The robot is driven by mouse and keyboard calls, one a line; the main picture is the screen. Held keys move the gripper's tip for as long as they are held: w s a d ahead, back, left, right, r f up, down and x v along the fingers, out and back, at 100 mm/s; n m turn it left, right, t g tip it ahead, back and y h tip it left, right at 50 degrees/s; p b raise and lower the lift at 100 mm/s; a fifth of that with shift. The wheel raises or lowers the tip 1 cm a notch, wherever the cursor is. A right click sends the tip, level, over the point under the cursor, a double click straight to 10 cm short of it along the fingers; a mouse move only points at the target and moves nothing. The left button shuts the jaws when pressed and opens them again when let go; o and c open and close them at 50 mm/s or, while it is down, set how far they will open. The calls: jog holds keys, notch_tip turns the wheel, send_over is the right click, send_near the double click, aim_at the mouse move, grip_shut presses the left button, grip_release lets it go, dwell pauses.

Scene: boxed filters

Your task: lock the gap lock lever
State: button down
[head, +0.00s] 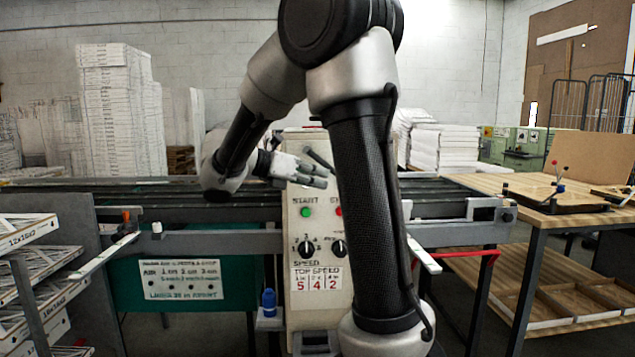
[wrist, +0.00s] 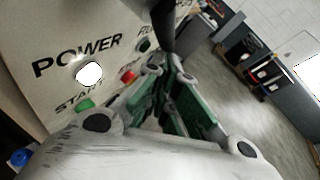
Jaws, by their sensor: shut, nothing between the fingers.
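The gap lock lever appears to be the dark bar (head: 319,158) at the top of the white control box (head: 315,305), slanting down to the right. A thick black bar (wrist: 163,25), likely the same lever, stands just beyond my fingertips in the wrist view. My gripper (head: 322,178) is shut and empty in front of the upper part of the box, just below the lever. In the wrist view my gripper (wrist: 168,68) shows its green-padded fingers close together at the tips. I cannot tell whether they touch the lever. My arm hides the box's right side.
The box carries a green start button (head: 306,212), a partly hidden red button (head: 339,211) and speed knobs (head: 306,248). A dark conveyor (head: 130,190) runs behind. A blue bottle (head: 268,302) stands lower left. A wooden table (head: 590,213) is at right, a filter rack (head: 40,290) at left.

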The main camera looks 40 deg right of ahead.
jog(key=shift+s+d+r, duration=0.4)
jog(key=shift+d+r, duration=0.15)
jog(key=shift+d, duration=0.05)
jog(key=shift+s+d+r, duration=0.4)
jog(key=shift+d+r, duration=0.1)
jog(key=shift+d, duration=0.1)
jog(key=shift+d+r, duration=0.1)
jog(key=shift+r, duration=0.05)
dwell(1.3)
